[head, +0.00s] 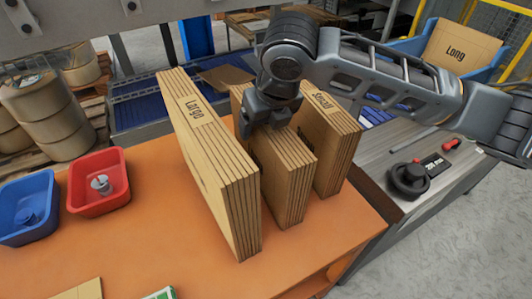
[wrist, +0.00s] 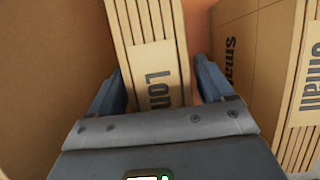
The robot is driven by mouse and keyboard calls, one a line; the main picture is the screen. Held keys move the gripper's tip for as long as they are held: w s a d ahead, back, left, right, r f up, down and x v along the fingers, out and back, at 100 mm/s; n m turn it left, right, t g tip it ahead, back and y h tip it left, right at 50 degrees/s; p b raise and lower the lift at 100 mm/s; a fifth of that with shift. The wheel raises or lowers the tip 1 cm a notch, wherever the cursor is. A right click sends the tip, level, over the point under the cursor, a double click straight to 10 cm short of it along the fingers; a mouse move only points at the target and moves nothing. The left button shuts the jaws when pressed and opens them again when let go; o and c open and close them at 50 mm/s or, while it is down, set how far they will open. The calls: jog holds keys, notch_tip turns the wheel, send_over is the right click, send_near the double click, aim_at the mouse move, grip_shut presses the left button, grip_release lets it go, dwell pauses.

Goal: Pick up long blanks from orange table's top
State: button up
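The long blanks (head: 283,179) stand upright as a bundle of folded cardboard in the middle of the orange table (head: 150,215). In the wrist view their top edge, marked with the start of "Long" (wrist: 153,62), lies between my two fingers. My gripper (head: 266,117) is over the top of this bundle, fingers pointing down. In the wrist view its fingers (wrist: 158,88) are apart, one on each side of the bundle, with a visible gap at the right finger. Whether the left finger touches the cardboard I cannot tell. The arm hides part of the bundle's top in the head view.
Large blanks (head: 215,165) stand close on the left, small blanks (head: 328,140) close on the right. Red (head: 99,195) and blue (head: 30,225) bins sit at the table's left. A blue bin holding another "Long" blank (head: 461,48) is at the back right, beyond a grey workbench (head: 375,150).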

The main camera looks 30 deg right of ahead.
grip_shut()
dwell(0.6)
